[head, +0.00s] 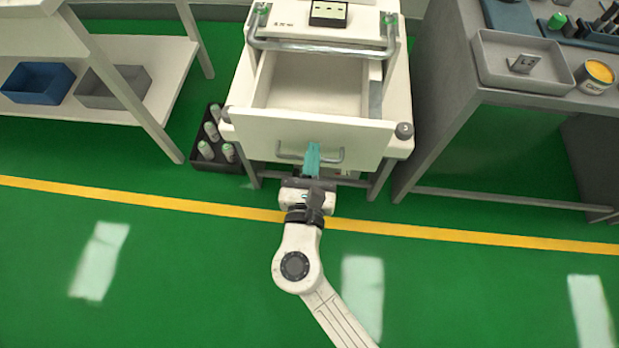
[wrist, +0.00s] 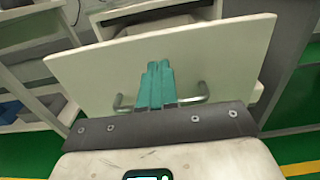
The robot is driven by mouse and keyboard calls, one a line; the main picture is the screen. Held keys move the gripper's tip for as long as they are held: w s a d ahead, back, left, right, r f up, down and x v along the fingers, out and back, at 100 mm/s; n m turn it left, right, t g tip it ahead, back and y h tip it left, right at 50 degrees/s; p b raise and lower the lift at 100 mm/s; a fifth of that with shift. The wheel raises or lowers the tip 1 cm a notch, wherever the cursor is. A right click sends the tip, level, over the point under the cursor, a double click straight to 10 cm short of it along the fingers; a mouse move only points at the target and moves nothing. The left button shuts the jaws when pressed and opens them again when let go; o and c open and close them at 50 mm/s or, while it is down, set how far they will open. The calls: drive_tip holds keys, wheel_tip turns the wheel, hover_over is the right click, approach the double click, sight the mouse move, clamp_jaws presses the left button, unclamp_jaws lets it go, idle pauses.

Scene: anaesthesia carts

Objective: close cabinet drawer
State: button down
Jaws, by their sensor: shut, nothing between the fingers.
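The cabinet drawer (head: 262,128) is pulled open toward me from the white cart (head: 397,85), and its inside looks empty. The drawer front also shows in the wrist view (wrist: 220,55). A grey bar handle (head: 337,158) runs across the lower middle of the front; it also shows in the wrist view (wrist: 203,97). My gripper (head: 313,150) has teal fingers that are shut and empty. The fingers overlap the middle of the handle and point at the drawer front; I cannot tell whether they touch it. The fingers show in the wrist view (wrist: 156,72) as well.
A black crate with bottles (head: 205,166) stands on the floor left of the cart. A white shelf (head: 160,80) with blue and grey bins is farther left. A grey table (head: 440,95) with a tray (head: 482,72) stands at the right. The green floor in front is clear.

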sight(316, 130)
drive_tip(key=shift+w, duration=1.6)
drive_tip(key=shift+w, duration=0.1)
drive_tip(key=w+b, duration=0.6)
drive_tip(key=w, duration=1.5)
drive_tip(key=shift+w+d, duration=0.4)
drive_tip(key=shift+s, duration=0.1)
